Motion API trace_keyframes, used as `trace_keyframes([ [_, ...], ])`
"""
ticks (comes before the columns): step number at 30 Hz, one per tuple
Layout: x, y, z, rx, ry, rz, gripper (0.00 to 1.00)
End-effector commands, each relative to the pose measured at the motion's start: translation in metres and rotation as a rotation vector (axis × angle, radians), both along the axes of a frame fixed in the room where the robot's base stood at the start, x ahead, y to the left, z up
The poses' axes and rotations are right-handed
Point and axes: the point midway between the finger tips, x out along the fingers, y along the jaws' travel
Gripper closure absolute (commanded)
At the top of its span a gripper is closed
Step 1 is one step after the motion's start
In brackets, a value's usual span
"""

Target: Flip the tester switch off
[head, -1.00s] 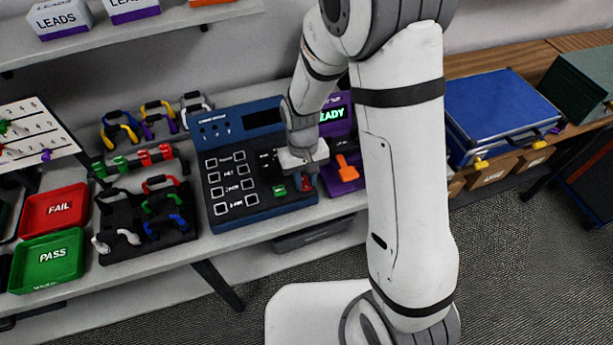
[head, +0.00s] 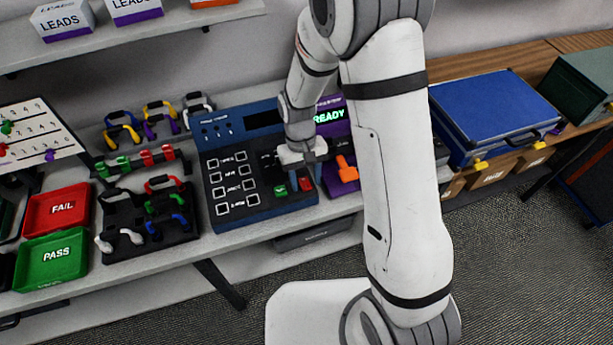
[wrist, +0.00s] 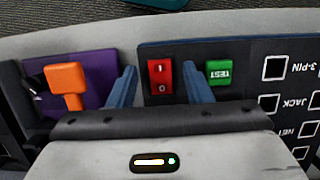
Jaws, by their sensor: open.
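The tester (head: 225,150) is a dark blue panel on the bench with a dark screen and several white-outlined squares. Its red rocker switch, marked I and 0, shows in the wrist view (wrist: 160,77) and at the tester's lower right in the head view (head: 305,184). A green TEST button (wrist: 219,72) sits beside the switch. My gripper (wrist: 160,85) is open, its two blue fingers apart on either side of the switch. The right finger is between the switch and the TEST button. It holds nothing. I cannot tell whether the fingers touch the panel.
A purple device (head: 334,124) reading READY, with an orange lever (head: 346,168), stands just right of the tester. Red FAIL (head: 30,216) and green PASS (head: 22,273) trays and a dark lead rack (head: 118,215) lie left. A blue case (head: 490,105) sits right.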

Motion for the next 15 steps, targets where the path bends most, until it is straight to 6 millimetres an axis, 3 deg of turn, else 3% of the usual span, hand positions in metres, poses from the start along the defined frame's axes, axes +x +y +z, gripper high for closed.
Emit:
trace_keyframes([
  [5,0.003,0.001,0.008,0.001,-0.004,0.000,0.55],
  [15,0.017,0.005,0.061,0.001,-0.004,0.000,0.55],
])
